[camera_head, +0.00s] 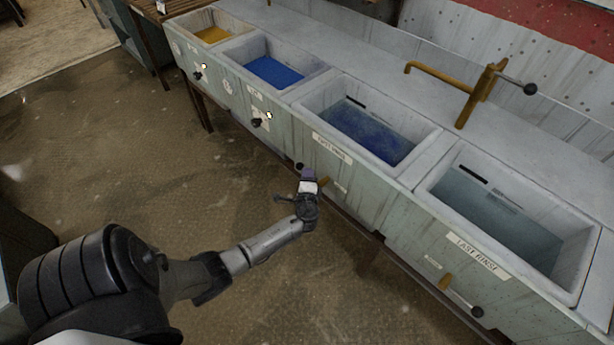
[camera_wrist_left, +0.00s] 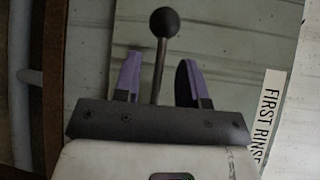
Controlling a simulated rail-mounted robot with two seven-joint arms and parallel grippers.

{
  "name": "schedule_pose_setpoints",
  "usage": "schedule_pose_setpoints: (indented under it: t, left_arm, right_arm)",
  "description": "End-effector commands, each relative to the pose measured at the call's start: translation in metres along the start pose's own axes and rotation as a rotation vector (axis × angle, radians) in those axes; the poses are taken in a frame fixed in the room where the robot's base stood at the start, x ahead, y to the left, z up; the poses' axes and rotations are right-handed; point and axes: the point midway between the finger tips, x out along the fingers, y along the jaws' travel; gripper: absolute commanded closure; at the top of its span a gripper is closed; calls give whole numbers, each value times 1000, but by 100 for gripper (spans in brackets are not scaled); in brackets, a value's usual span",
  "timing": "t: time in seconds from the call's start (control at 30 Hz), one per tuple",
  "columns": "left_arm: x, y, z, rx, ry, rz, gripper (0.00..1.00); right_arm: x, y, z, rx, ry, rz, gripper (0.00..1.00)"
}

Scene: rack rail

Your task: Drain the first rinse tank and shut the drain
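The first rinse tank (camera_head: 322,97) is a white sink holding dark, cloudy blue liquid (camera_head: 368,131). Its front bears a "FIRST RINSE" label (camera_head: 332,148), partly visible in the left wrist view (camera_wrist_left: 271,115). Below the label, a drain lever with a dark ball knob (camera_head: 299,166) shows beside a brass fitting (camera_head: 324,182). My left gripper (camera_head: 308,174) is at this lever. In the left wrist view its purple fingers (camera_wrist_left: 160,72) are apart, one on each side of the lever's rod, with the knob (camera_wrist_left: 165,22) beyond them. My right gripper is not in view.
Bright blue (camera_head: 275,70) and yellow (camera_head: 212,34) baths stand left. A brass tap (camera_head: 481,93) rises behind. The floor (camera_head: 150,170) in front is clear.

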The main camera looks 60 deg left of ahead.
Motion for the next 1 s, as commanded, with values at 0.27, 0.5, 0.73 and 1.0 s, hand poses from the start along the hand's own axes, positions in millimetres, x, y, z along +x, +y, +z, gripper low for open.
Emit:
schedule_pose_setpoints:
  t: [0.27,0.5,0.73,1.0]
  left_arm:
    - [18,0,0,0,0,-1,62]
    - [19,-1,0,-1,0,0,62]
    - [19,0,0,0,0,0,75]
    - [19,0,0,0,0,0,100]
  right_arm:
    - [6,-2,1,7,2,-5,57]
    - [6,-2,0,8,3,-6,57]
    - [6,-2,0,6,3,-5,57]
    - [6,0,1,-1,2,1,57]
